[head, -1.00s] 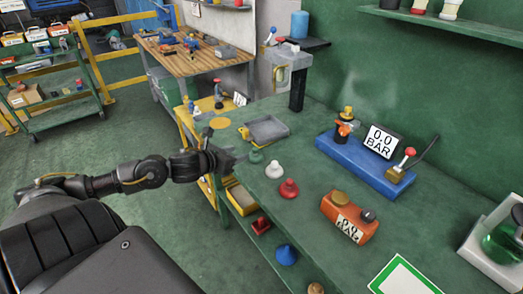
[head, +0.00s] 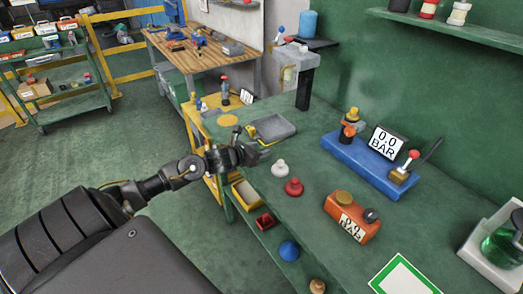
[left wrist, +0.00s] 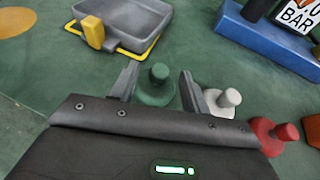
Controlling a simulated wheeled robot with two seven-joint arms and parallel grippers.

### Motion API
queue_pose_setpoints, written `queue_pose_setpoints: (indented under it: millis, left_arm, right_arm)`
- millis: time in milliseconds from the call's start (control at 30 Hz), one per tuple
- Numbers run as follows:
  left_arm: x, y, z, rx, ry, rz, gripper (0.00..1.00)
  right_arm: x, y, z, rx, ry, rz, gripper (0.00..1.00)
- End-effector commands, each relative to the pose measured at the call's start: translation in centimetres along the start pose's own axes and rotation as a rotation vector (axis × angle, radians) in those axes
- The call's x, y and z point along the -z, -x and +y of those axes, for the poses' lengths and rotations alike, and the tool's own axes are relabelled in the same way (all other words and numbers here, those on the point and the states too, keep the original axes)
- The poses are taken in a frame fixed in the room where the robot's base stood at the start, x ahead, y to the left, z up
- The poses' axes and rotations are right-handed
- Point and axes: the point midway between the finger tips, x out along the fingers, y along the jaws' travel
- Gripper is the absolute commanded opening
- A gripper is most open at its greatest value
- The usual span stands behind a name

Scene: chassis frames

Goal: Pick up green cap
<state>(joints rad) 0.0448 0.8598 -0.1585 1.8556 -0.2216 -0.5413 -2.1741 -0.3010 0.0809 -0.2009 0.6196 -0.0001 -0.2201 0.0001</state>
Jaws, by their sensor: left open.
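The green cap (left wrist: 156,87) stands upright on the green bench in the left wrist view, between the two spread fingers of my left gripper (left wrist: 158,85). The fingers are apart on either side of it, and a gap shows on both sides. In the head view my left gripper (head: 262,150) is at the bench's left edge and hides the green cap. A white cap (head: 279,168) and a red cap (head: 293,187) stand on the bench nearer the front. They also show to the right in the left wrist view. My right gripper is not seen.
A grey tray (head: 272,129) lies just beyond the gripper. A blue block with a 0.0 BAR display (head: 362,164) and an orange gauge box (head: 350,218) stand to the right. A shelf below the bench holds a blue cone (head: 289,250).

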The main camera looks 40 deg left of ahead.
Motion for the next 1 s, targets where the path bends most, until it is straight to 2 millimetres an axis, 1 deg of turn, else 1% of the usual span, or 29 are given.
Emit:
queue_pose_setpoints:
  millis: [33,100,200,400,433,767,800,1000]
  left_arm:
    - [-0.3,-0.6,0.1,-0.003,0.004,-0.001,0.47]
    - [-0.2,-1.4,0.1,-0.002,0.002,-0.001,0.47]
    - [-0.1,-2.0,0.1,-0.001,0.000,-0.001,0.47]
    - [0.0,-2.1,0.0,-0.001,-0.001,0.000,0.47]
    - [0.0,-2.1,0.0,-0.001,-0.001,0.000,0.45]
    - [0.0,-2.0,0.1,-0.001,-0.001,0.000,0.02]
    - [0.0,-2.0,0.1,-0.001,-0.001,0.000,0.00]
    - [-0.1,-2.0,0.1,-0.001,-0.001,-0.001,0.00]
  right_arm:
    - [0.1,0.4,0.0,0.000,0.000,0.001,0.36]
    - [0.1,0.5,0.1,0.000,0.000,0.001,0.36]
    - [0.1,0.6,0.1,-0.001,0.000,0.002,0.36]
    - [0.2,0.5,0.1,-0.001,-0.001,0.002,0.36]
    - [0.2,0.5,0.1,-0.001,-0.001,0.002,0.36]
    - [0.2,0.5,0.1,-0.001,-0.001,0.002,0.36]
    - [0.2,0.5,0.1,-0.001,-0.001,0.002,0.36]
    - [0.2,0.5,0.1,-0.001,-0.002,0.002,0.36]
